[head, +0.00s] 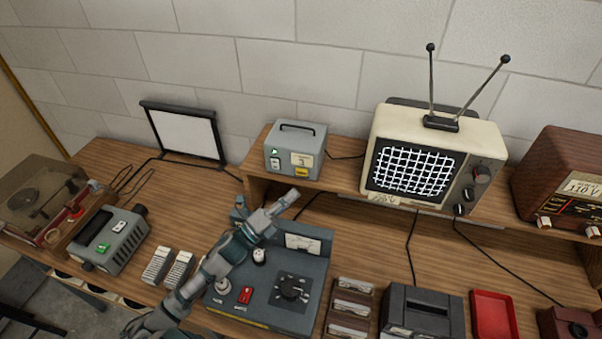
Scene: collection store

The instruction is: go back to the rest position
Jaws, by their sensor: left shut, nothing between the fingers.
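My left arm reaches up from the bottom edge, left of centre, over the left part of a dark grey control unit (262,316). My left gripper (292,196) is shut and empty, its tips pointing up and right in front of the raised shelf's edge. The arm hides part of the unit, which has a black knob (291,288), a red switch (245,295) and a white meter (303,243). I cannot tell how high the gripper is above the unit. My right gripper is not in view.
A raised shelf holds a grey box (296,150), a television (430,160) with two antennas and a brown radio (562,185). On the bench are a record player (40,200), a grey-green device (112,240), a black printer-like box (422,312) and a red tray (494,316).

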